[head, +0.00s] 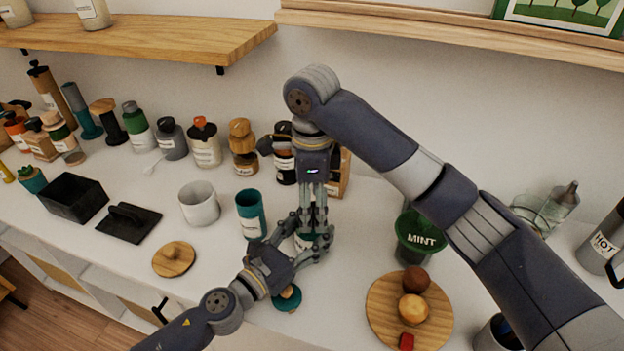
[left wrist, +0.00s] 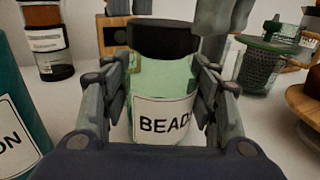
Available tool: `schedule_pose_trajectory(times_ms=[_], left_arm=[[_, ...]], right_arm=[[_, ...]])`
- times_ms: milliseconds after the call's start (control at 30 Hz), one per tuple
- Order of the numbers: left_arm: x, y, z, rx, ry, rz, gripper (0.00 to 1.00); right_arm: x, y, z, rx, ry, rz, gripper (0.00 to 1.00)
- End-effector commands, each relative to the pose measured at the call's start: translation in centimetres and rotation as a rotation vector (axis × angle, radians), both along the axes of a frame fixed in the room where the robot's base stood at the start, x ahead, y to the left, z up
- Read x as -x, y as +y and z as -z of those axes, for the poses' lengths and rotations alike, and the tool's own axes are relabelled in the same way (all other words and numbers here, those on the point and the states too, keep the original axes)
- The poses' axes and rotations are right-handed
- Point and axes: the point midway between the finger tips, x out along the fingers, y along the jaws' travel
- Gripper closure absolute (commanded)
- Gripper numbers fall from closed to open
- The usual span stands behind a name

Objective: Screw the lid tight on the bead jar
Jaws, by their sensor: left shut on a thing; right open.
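The bead jar (left wrist: 160,110) stands upright on the counter, pale green glass with a white label reading "BEAD". A black lid (left wrist: 163,37) sits on its mouth and looks level; how tight it is cannot be seen. In the head view the jar (head: 304,242) is mostly hidden by my grippers. My left gripper (head: 305,244) is shut on the jar's body, one finger on each side in the left wrist view. My right gripper (head: 315,226) points down over the jar, open; part of it shows beside the lid at the top of the left wrist view.
A teal cup (head: 250,213) and white mug (head: 199,205) stand left of the jar. A small teal dish (head: 288,304) lies below my left gripper. Right are a green MINT container (head: 420,236) and a round wooden board (head: 381,316) with food. Several bottles line the wall.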

Motion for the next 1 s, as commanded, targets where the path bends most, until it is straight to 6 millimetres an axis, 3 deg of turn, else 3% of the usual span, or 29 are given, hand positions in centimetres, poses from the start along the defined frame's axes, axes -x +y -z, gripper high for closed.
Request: schedule_pose_trajectory(times_ms=[300, 500, 700, 1000], left_arm=[[0.0, 0.0, 0.1, -0.001, 0.002, 0.001, 1.0], [0.0, 0.0, 0.1, -0.001, 0.002, 0.001, 1.0], [0.0, 0.0, 0.1, -0.001, 0.002, 0.001, 1.0], [0.0, 0.0, 0.1, -0.001, 0.002, 0.001, 1.0]], right_arm=[[-0.1, -0.1, -6.3, 0.002, -0.007, 0.001, 0.28], [-0.1, 0.0, -9.4, 0.001, -0.004, 0.003, 0.28], [-0.1, 0.0, -10.7, 0.001, -0.002, 0.003, 0.28], [0.0, 0.0, -10.9, 0.0, -0.001, 0.002, 0.28]])
